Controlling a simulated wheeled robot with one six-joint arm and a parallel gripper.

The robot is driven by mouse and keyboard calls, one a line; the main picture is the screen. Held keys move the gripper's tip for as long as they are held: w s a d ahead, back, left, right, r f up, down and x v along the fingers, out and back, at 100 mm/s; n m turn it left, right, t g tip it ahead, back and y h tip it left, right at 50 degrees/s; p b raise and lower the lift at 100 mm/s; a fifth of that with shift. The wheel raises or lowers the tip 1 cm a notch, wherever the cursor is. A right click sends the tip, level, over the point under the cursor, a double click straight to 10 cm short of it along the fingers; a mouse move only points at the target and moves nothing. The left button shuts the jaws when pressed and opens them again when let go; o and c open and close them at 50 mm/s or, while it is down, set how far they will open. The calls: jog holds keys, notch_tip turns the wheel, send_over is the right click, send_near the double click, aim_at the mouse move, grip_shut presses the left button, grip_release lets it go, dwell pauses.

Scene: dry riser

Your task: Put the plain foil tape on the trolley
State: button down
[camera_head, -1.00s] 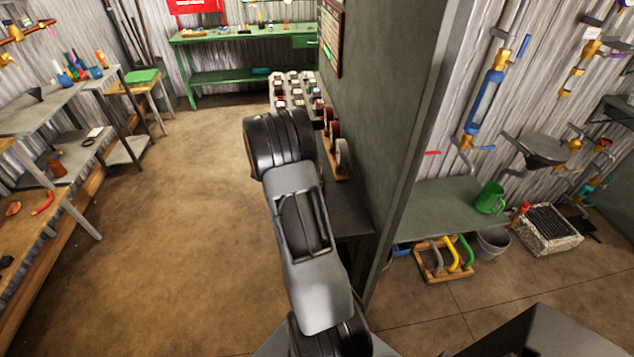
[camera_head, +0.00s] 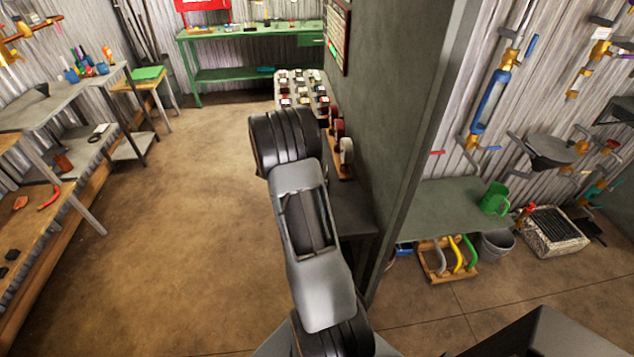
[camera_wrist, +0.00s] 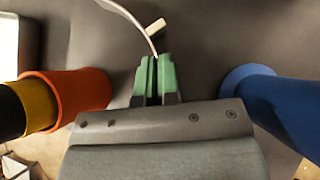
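I cannot single out the plain foil tape. Several rolls stand on a wooden rack beside the wall in the head view, a dark red roll (camera_head: 337,128) and a pale roll (camera_head: 346,151) among them; the pale one is too small to identify. In the wrist view my gripper (camera_wrist: 156,62) has its green fingers close together, with only a narrow dark gap and no roll between them. A thin white curved strip (camera_wrist: 133,20) runs up from near the fingertips, close to a small cream piece (camera_wrist: 155,27). My arm hides the gripper in the head view. No trolley is clearly identifiable.
An orange cylinder (camera_wrist: 75,98) flanks my gripper at left, a blue cylinder (camera_wrist: 290,108) at right. In the head view a partition wall (camera_head: 395,110) stands right of my arm. A green bench (camera_head: 245,38) is at the back, and open floor (camera_head: 190,210) lies left.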

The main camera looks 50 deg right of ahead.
jog(key=shift+r, duration=0.1)
jog(key=shift+r, duration=0.6)
notch_tip(320, 180, up, 2)
jog(key=shift+r, duration=0.15)
jog(key=w+a+f+n+t+b, duration=0.1)
jog(key=w+a+n+t, duration=0.4)
jog(key=a, duration=0.5)
jog(key=w+a+f+n+t+b, duration=0.15)
jog(key=w+a+n, duration=0.25)
jog(key=w+a, duration=0.45)
jog(key=s+a+r+n+t+y, duration=0.2)
jog(key=a+n+y, duration=0.1)
jog(key=a, duration=0.4)
jog(key=s+a+r+n+t+y, duration=0.1)
jog(key=a+r+n+t+y, duration=0.1)
jog(key=a+n, duration=0.4)
jog(key=shift+s+a+r+n+t+y, duration=0.3)
jog(key=shift+s+a+r+t+y, duration=0.1)
jog(key=shift+a+t, duration=0.2)
